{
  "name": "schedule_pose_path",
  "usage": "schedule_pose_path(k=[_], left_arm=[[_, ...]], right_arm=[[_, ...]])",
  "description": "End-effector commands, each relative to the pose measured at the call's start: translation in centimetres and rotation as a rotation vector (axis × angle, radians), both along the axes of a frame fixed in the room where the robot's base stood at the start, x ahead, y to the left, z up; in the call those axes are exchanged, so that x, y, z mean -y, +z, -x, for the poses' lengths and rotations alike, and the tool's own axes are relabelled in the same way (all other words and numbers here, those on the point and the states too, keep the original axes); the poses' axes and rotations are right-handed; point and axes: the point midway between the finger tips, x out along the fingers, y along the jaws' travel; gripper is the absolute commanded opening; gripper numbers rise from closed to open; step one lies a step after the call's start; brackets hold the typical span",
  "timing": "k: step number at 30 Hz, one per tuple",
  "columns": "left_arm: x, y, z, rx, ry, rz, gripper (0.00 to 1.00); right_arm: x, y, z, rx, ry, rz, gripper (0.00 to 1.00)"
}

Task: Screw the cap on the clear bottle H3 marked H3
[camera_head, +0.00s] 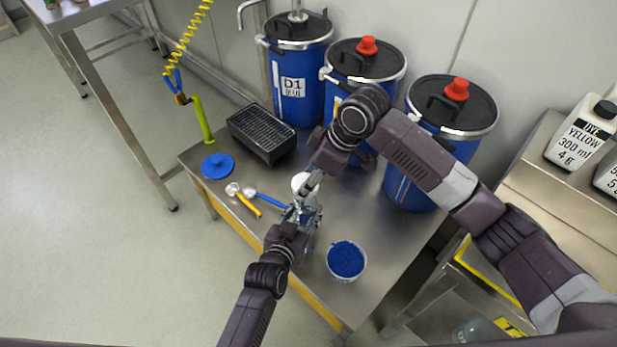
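A small clear bottle (306,217) is over the middle of the steel table, among my fingers and mostly hidden. No H3 mark is readable on it. My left gripper (300,214) comes up from below and appears closed around the bottle. My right gripper (309,187) points down from the upper right, just above the bottle. A round white thing (299,181), perhaps the cap, is right at its fingers. I cannot tell whether the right fingers grip it or only pass in front of it.
Blue drums (292,85) stand behind. A dye bottle (582,132) stands on the right bench.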

Motion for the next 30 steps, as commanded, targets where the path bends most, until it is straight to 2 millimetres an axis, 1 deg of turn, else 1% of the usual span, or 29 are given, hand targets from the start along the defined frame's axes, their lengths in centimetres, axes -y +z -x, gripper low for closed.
schedule_pose_path(k=[5,15,30], left_arm=[[0.0,0.0,0.0,-0.001,0.0,0.0,0.0],[0.0,0.0,0.0,-0.001,0.0,0.0,0.0],[0.0,0.0,0.0,-0.001,0.0,0.0,0.0]], right_arm=[[0.0,-0.1,0.0,0.0,0.0,0.0,0.38],[0.0,-1.7,0.0,0.0,0.001,-0.001,0.38],[-0.1,-1.7,0.0,0.001,0.001,-0.001,0.38]])
